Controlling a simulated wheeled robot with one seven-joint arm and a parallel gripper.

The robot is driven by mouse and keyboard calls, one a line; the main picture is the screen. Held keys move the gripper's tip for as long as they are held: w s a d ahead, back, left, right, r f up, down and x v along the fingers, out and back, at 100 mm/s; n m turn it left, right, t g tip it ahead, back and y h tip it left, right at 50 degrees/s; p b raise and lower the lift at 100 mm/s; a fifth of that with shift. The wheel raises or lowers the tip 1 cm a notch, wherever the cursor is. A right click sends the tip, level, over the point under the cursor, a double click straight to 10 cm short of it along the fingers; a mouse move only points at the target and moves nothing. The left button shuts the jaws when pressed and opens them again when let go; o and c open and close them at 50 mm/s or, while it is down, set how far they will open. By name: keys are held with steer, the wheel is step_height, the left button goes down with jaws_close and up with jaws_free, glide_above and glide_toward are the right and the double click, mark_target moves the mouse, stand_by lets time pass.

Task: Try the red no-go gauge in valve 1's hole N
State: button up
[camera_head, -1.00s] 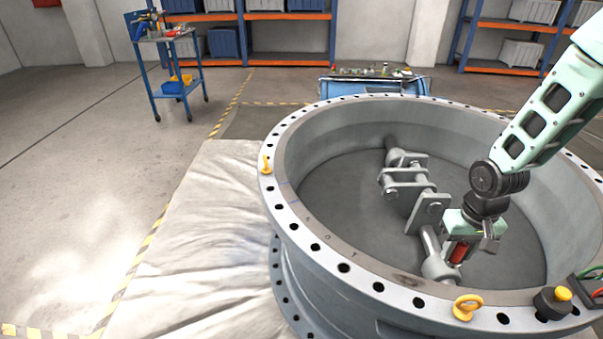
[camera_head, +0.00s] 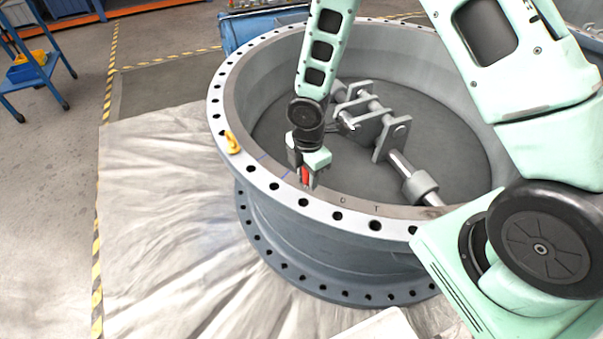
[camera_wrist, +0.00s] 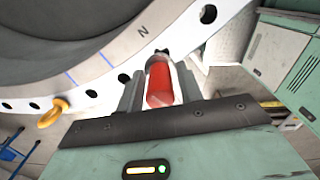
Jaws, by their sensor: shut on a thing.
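My gripper (camera_head: 308,182) is shut on the red gauge (camera_head: 304,174) and holds it over the near flange of the large grey valve (camera_head: 262,171). In the wrist view, the red gauge (camera_wrist: 160,82) sits between the two fingers of my gripper (camera_wrist: 159,90), its dark end pointing toward the flange. The letter N (camera_wrist: 142,31) is marked on the flange just beyond the gauge's end. The hole closest to that letter seems hidden behind the gauge. I cannot tell whether the gauge's end touches the flange.
Open holes (camera_wrist: 124,77) and (camera_wrist: 208,14) lie either side of the gauge, and blue lines cross the flange. A yellow eyebolt (camera_head: 231,143) stands left on the rim. The valve's shaft and brackets (camera_head: 395,137) fill its middle. A blue cart (camera_head: 38,75) stands far left.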

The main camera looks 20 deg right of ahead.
mark_target(303, 183)
steer(key=shift+s+a+f+n, duration=0.1)
steer(key=shift+a+f+n, duration=0.1)
steer(key=shift+a+n, duration=0.3)
steer(key=shift+s+a+f+n, duration=0.1)
steer(key=shift+a+f+n, duration=0.1)
steer(key=shift+n, duration=0.5)
steer(key=shift+f+b, duration=2.2)
steer(key=shift+f, duration=0.1)
steer(key=shift+f+b, duration=0.3)
steer(key=shift+f, duration=0.45)
steer(key=shift+r, duration=0.2)
steer(key=shift+r+p, duration=3.15)
steer(key=shift+r, duration=0.1)
steer(key=shift+d+f, duration=0.1)
